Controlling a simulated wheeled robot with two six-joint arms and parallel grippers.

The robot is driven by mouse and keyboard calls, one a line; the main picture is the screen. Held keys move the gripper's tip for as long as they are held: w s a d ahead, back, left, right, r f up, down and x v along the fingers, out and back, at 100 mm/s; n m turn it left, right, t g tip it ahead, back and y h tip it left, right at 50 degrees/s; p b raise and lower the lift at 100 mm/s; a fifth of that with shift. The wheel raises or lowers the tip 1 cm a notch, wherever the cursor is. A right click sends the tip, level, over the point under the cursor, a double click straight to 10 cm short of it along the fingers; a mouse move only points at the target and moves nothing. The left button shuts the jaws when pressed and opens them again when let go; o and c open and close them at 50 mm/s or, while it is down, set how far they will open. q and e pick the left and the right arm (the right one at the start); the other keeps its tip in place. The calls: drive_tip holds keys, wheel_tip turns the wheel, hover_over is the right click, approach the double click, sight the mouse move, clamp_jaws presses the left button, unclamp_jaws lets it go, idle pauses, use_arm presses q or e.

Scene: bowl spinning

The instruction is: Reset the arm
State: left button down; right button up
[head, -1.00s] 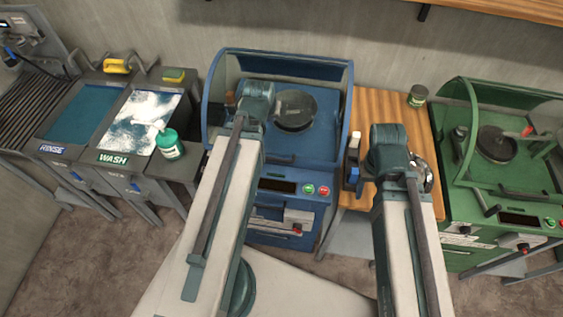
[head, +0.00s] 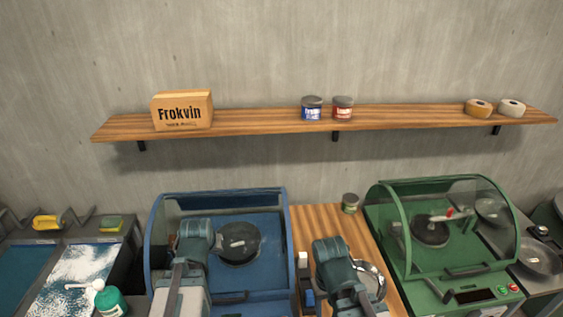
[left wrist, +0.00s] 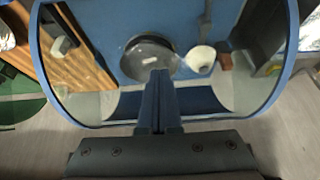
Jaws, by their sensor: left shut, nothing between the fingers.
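My left gripper (left wrist: 158,78) shows in the left wrist view with its fingers together and nothing between them. It points at the blue machine (left wrist: 275,95), in front of its clear hood, and its tips overlap the dark round plate (left wrist: 150,50) in the picture. In the head view my left arm stands before the blue machine (head: 265,275), and its fingers are hidden. My right arm stands over the wooden table; its gripper is not visible.
A green machine (head: 440,265) stands right of the wooden table (head: 315,220). A small jar (head: 350,203) and a partly hidden shiny metal item (head: 375,272) are on the table. A green bottle (head: 110,300) stands near the wash basin (head: 75,275). A shelf (head: 260,123) spans the wall.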

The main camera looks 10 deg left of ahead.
use_arm(q)
drive_tip(key=s+d+f+m+g+b, duration=0.2)
drive_tip(key=s+d+f+b, duration=0.1)
drive_tip(key=d, duration=0.4)
drive_tip(key=s+d+f+m+g+b, duration=0.2)
drive_tip(key=s+d+f+b, duration=0.2)
drive_tip(key=d, duration=0.4)
drive_tip(key=s+d+f+m+g+b, duration=0.2)
drive_tip(key=s+d+f+b, duration=0.2)
drive_tip(key=d+f, duration=0.3)
drive_tip(key=shift+s+d, duration=0.45)
drive_tip(key=shift+s, duration=0.05)
